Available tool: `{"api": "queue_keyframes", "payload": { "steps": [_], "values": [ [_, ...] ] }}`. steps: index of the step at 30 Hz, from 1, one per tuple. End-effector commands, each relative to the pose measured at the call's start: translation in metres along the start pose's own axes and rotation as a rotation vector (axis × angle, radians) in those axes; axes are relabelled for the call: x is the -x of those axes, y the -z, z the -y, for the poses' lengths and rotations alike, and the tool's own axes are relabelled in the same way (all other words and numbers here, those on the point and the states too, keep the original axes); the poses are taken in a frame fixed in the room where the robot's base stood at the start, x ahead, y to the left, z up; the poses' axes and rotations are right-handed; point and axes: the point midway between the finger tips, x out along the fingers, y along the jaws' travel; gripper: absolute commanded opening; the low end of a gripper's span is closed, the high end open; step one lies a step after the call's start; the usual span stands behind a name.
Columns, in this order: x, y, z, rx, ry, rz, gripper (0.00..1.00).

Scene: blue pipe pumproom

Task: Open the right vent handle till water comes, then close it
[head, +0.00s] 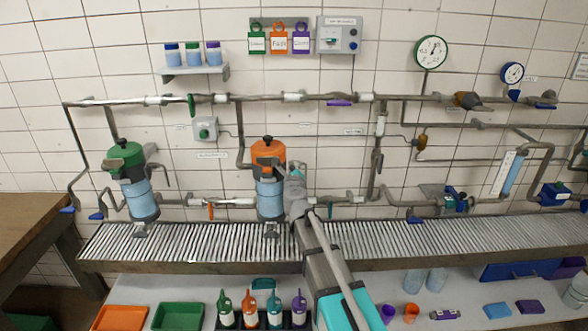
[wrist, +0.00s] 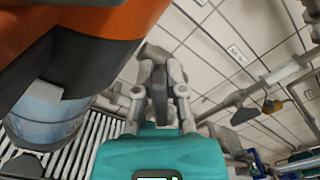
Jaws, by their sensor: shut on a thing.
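The orange-topped filter housing (head: 268,155) with a clear blue bowl stands mid-line above the slatted grating. In the wrist view its orange head (wrist: 110,22) and blue bowl (wrist: 45,115) fill the left side. My gripper (head: 294,180) is at the housing's right side. In the wrist view my gripper (wrist: 158,92) is shut on a dark grey piece (wrist: 157,75), which appears to be the right vent handle. In the head view my gripper hides this handle. How far the handle is turned cannot be told. I see no water running from the vent.
A green-topped housing (head: 128,165) stands to the left. Pipes with coloured valve handles run along the tiled wall behind. The slatted grating (head: 180,240) lies below.

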Motion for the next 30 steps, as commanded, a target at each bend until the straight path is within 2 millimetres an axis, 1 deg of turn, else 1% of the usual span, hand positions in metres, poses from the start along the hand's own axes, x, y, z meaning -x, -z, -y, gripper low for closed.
{"api": "queue_keyframes", "payload": {
  "steps": [11, 12, 13, 14, 25, 30],
  "values": [
    [0.0, -0.0002, -0.0003, 0.005, -0.001, 0.001, 0.0],
    [0.0, -0.0002, -0.0003, 0.004, -0.001, 0.001, 0.22],
    [0.0, -0.0002, -0.0003, 0.004, -0.001, 0.001, 0.28],
    [0.0, -0.0002, -0.0003, 0.004, -0.001, 0.001, 0.3],
    [0.0009, 0.0, -0.0001, 0.004, 0.0, 0.0, 0.3],
    [0.0083, 0.0, 0.0, 0.004, 0.0, 0.0, 0.3]
  ]
}}
